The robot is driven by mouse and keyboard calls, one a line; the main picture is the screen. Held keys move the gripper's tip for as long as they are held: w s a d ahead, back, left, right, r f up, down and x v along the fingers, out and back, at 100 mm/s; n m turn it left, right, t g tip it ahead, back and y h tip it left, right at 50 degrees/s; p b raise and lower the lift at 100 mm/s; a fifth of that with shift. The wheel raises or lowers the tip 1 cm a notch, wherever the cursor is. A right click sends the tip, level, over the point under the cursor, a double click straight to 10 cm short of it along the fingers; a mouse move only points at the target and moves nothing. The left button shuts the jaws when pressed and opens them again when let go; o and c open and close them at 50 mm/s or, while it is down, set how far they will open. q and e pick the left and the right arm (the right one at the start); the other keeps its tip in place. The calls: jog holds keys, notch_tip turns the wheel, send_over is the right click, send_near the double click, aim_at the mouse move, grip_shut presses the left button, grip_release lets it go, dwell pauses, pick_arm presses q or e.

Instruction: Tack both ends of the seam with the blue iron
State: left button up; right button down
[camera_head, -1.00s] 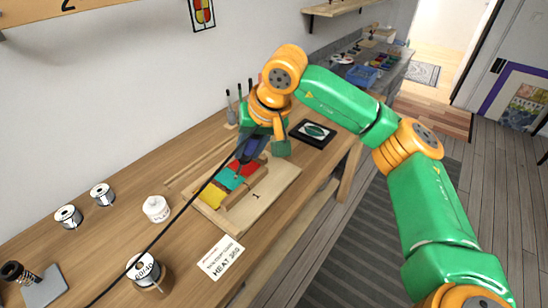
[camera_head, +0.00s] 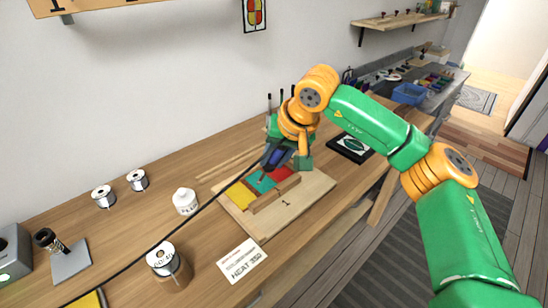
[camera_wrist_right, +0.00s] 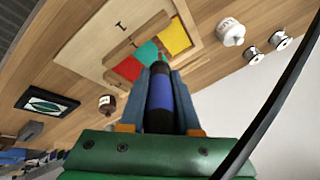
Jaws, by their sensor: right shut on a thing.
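My right gripper (camera_head: 284,158) is shut on the blue iron (camera_head: 275,156), whose black cord runs down to the lower left. In the right wrist view the blue iron (camera_wrist_right: 161,96) lies between the fingers, its dark tip end over or at the teal piece. I cannot tell whether the tip touches. The glass panel has a yellow piece (camera_head: 238,195), a teal piece (camera_head: 262,183) and a red piece (camera_head: 288,184) between wooden strips on a pale board (camera_head: 292,206) marked 1. The seam itself is too small to make out. My left gripper is not in view.
A white flux jar (camera_head: 185,202), solder spools (camera_head: 104,196) and a 60/40 spool (camera_head: 163,260) stand left of the board. A HEAT 350 card (camera_head: 242,261) lies in front. A framed leaf picture (camera_head: 350,147) lies beyond. An iron stand (camera_head: 70,262) is at lower left.

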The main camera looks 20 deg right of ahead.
aim_at(267, 166)
jog(key=shift+r+p, duration=0.1)
jog(key=shift+p, duration=0.2)
jog(key=w+g+p, duration=0.1)
jog(key=p, duration=0.2)
jog(key=w+f+p, duration=0.1)
jog(key=p, duration=0.2)
jog(key=shift+a+f+g+h, duration=0.3)
jog(key=shift+a+g+h, duration=0.1)
jog(key=shift+w+f, duration=0.2)
jog(key=shift+f, duration=0.3)
jog(key=shift+f, duration=0.65)
dwell(1.6)
notch_tip(267, 166, up, 6)
jog(key=p, duration=0.4)
jog(key=shift+r+p, duration=0.15)
jog(key=shift+p, duration=0.15)
